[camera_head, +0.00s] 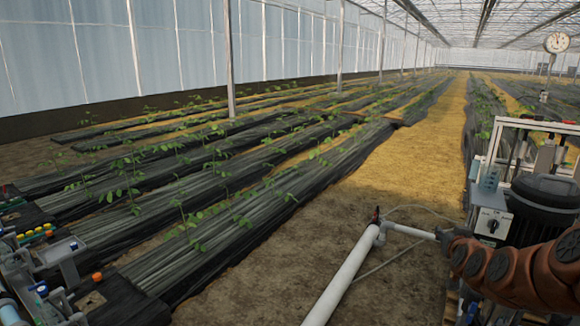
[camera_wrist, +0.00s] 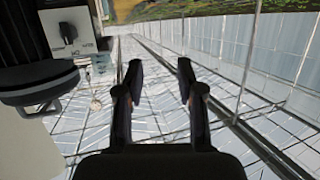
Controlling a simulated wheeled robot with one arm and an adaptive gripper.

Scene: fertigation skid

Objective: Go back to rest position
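My gripper (camera_wrist: 158,68) shows in the wrist view with its two dark fingers apart and nothing between them. Behind the fingers are the greenhouse roof and wall, which appear upside down. In the head view my reddish-brown arm (camera_head: 525,270) reaches in from the right edge, in front of the skid. The skid (camera_head: 520,165) at the right carries a dark rounded unit (camera_head: 545,192) and a grey box with a black knob (camera_head: 490,224). The knob box also shows in the wrist view (camera_wrist: 70,32), at the upper left.
A white pipe (camera_head: 345,275) with an elbow runs along the ground in front of the skid. Plant rows on dark film (camera_head: 200,195) fill the left. A bench with small parts (camera_head: 45,255) stands at the lower left. The sandy path (camera_head: 405,160) is clear.

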